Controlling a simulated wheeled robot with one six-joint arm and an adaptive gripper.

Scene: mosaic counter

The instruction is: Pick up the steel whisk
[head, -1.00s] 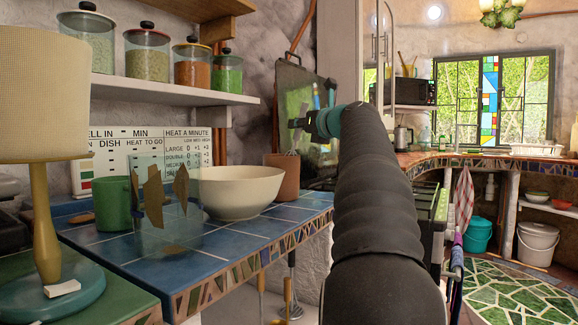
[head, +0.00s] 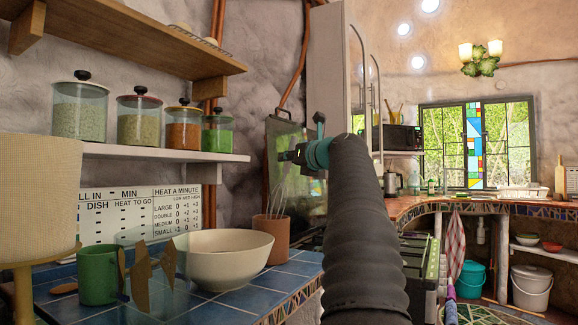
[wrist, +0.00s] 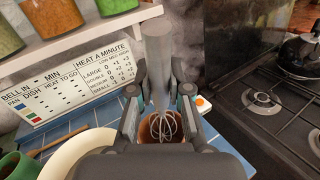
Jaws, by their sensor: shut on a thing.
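My gripper (head: 290,156) is shut on the grey handle of the steel whisk (wrist: 158,62), which stands upright between the fingers in the wrist view. The gripper also shows there (wrist: 160,92). The whisk's wire loops point down. In the head view the loops (head: 278,200) show above the rim of a brown pot (head: 272,242), and their lower end reaches its mouth. The pot also shows below the fingers in the wrist view. The handle is hard to make out in the head view against the dark panel.
A cream bowl (head: 228,262), a green mug (head: 97,275) and a clear container with brown pieces (head: 150,280) stand left of the pot on the blue-tiled counter (head: 292,268). A shelf (head: 165,152) with jars is above. A stove (wrist: 265,115) lies right.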

